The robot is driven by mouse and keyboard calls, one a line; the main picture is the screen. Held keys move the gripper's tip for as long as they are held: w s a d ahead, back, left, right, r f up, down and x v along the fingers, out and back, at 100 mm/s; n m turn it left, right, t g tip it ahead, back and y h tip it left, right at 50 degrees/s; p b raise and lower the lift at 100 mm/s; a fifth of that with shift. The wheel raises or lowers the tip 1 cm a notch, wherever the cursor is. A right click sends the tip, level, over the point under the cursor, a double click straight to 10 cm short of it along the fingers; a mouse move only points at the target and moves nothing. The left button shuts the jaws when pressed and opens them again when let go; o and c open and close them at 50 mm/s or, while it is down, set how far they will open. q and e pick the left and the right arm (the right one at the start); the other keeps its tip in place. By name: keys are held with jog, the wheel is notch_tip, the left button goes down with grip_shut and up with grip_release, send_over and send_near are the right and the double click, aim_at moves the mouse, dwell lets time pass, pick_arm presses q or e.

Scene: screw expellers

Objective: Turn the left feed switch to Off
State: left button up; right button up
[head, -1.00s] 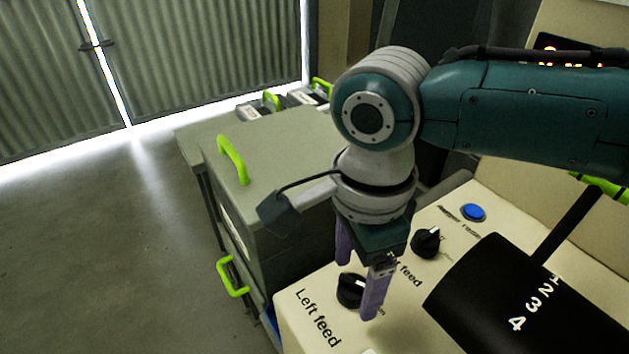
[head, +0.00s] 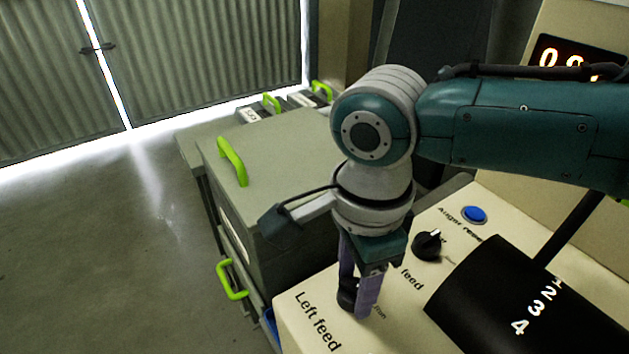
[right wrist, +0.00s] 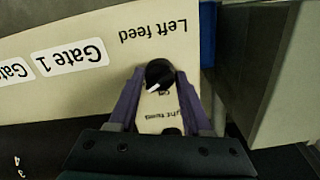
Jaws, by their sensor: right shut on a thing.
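The left feed switch is a black round knob (head: 347,297) on the cream panel (head: 292,318), beside the printed words "Left feed". In the right wrist view the knob (right wrist: 159,73) has a white pointer line and sits between my purple fingertips. My right gripper (head: 358,303) points down and is shut on this knob; its fingers partly hide it in the head view. Small print by the knob is mostly covered. A second black knob (head: 429,245) stands farther back on the panel, by the word "feed". My left gripper is not in view.
A black lever box (head: 500,290) marked with numbers and a rod lies right of the knobs. A blue button (head: 474,214) and a lit display (head: 570,55) are farther back. A grey cabinet with green handles (head: 233,161) stands left of the panel.

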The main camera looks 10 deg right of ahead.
grip_shut()
